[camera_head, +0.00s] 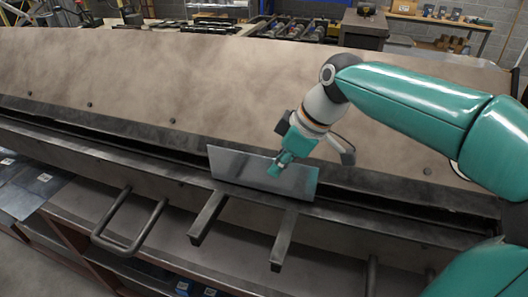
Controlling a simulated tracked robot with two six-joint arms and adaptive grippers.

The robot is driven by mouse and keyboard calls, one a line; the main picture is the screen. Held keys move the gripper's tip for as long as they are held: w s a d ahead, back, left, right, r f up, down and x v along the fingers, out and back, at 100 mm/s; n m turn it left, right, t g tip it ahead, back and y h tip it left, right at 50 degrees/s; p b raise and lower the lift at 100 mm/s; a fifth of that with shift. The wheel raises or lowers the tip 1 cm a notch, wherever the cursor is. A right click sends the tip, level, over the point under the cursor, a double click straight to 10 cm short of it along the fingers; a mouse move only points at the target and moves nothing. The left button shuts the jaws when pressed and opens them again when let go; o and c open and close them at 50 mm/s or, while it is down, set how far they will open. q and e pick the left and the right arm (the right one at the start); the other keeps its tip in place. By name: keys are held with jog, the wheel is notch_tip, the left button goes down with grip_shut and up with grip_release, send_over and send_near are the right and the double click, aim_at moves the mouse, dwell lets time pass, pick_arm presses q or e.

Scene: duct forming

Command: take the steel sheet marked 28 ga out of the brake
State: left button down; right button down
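A grey steel sheet (238,167) stands on edge along the slot of the long brake (110,150), a little right of the middle of the view. Its face leans slightly and no marking can be read on it. My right gripper (280,164) is at the sheet's upper edge, right of its middle. Its teal fingers are close together, one in front of the sheet, and look shut on that edge. The far finger's tip is hidden behind the sheet. The sheet's lower edge is at the brake's front lip. My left gripper is not in view.
A looped handle (127,240) and two dark bars (284,240) stick out from the brake's front. Flat sheets with labels (28,190) lie at the left. A workbench (440,20) stands at the back right. The space above the brake's left half is clear.

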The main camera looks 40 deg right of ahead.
jog(key=s+a+p, duration=0.1)
jog(key=s+a, duration=0.2)
jog(key=a, duration=0.3)
jog(key=s+a, duration=0.3)
jog(key=a, duration=0.4)
jog(key=shift+s+p, duration=0.35)
jog(key=shift+p, duration=0.05)
jog(key=shift+f, duration=0.15)
